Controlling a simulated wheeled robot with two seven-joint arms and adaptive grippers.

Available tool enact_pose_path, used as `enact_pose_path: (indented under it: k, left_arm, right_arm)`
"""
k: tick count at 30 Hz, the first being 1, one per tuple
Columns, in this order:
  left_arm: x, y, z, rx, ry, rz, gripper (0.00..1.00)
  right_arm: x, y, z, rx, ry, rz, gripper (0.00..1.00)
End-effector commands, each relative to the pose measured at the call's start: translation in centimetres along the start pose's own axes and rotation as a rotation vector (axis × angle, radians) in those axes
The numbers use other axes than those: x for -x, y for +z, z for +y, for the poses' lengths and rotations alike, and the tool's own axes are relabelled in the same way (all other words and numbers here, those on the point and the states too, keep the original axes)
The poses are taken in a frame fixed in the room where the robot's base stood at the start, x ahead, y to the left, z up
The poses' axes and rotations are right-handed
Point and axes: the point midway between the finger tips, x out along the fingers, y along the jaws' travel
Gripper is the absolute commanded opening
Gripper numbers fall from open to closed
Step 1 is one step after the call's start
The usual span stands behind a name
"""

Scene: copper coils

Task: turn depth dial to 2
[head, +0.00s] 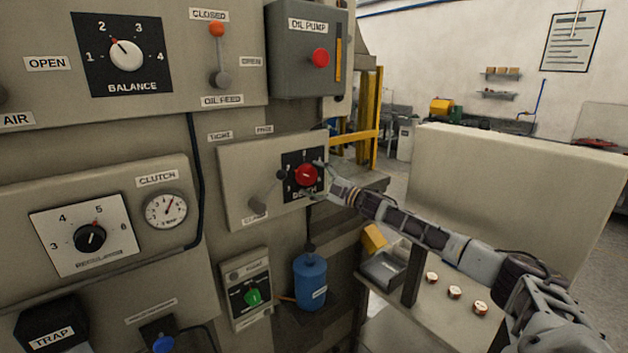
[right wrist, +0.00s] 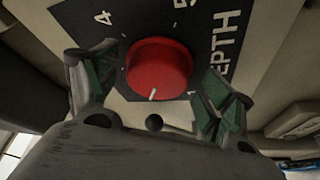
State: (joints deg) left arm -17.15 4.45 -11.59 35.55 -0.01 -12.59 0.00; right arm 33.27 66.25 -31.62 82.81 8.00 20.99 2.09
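The depth dial is a red round knob (head: 306,176) on a black numbered plate, on a grey panel in the middle of the head view. In the right wrist view, the red knob (right wrist: 158,66) fills the space between my fingers. Its white pointer mark points down in that view, to the left of the 1. The 4, part of the 5 and DEPTH also show there; the 2 is not visible. My right gripper (right wrist: 152,78) is open, with one finger on each side of the knob; contact is unclear. My left gripper is out of view.
A dark lever (head: 262,201) sits left of the dial on the same panel. The oil pump box (head: 308,50) is above, and a blue container (head: 311,281) and a green-knob switch (head: 252,297) are below. Several copper coils (head: 455,292) lie on the bench at right.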

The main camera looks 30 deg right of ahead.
Motion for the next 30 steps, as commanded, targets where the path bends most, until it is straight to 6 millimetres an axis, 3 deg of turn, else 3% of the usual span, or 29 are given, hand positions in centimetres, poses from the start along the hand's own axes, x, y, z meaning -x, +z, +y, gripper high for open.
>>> enact_pose_path:
  k: [14, 30]
  left_arm:
    - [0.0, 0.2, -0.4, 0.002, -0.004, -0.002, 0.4]
    - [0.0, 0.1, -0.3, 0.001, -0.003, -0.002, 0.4]
  right_arm:
    - [0.2, 0.0, 0.1, 0.0, 0.002, 0.0, 0.83]
    - [2.3, 0.1, 0.0, -0.001, 0.0, -0.001, 0.83]
